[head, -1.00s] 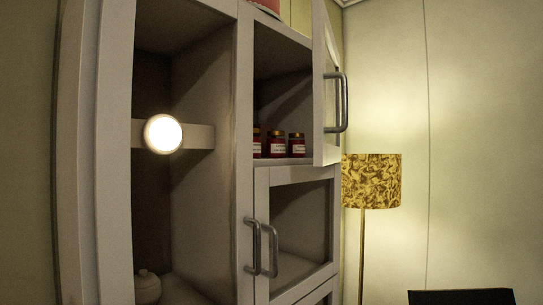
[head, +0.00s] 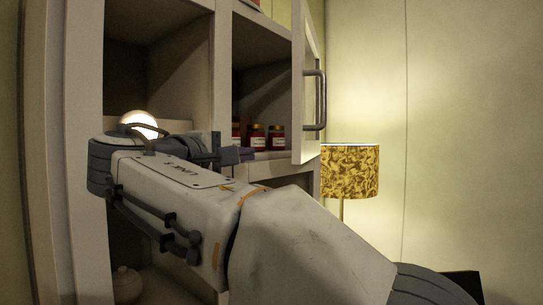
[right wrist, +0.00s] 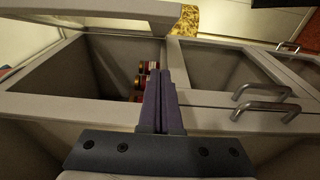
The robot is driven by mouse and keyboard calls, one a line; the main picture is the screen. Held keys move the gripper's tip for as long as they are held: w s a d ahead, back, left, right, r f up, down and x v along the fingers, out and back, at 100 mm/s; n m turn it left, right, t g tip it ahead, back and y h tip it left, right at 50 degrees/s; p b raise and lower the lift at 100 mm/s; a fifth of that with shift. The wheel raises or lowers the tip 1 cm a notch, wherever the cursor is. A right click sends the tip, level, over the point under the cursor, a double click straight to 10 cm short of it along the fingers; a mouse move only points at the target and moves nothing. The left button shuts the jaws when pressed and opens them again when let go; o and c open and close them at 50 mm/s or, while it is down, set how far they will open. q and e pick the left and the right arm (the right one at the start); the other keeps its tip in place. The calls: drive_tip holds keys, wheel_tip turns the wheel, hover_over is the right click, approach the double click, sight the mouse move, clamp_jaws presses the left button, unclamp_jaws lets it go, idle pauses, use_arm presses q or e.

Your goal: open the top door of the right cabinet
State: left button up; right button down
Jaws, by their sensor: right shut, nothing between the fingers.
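The top door (head: 299,90) of the right cabinet stands open, swung out at the right side of its compartment, with its grey bar handle (head: 320,100) on it. In the right wrist view the door (right wrist: 90,14) crosses the top of the picture. My right gripper (head: 238,154) is in front of the cabinet, near the lower edge of the open compartment and left of the door. In the right wrist view its fingers (right wrist: 158,98) are shut with nothing between them, apart from the door. My left gripper is not in view.
Red jars (head: 257,137) stand inside the open compartment. Below it are closed doors with bar handles (right wrist: 264,107). A round glowing light (head: 139,121) is in the left cabinet, with a pale pot (head: 126,284) below. A floor lamp (head: 350,170) stands right of the cabinet.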

drive_tip(key=w+d+p, duration=0.4)
drive_tip(key=w+d, duration=0.3)
drive_tip(key=d, duration=0.1)
drive_tip(key=shift+w+d, duration=0.15)
drive_tip(key=shift+d, duration=0.05)
idle(0.3)
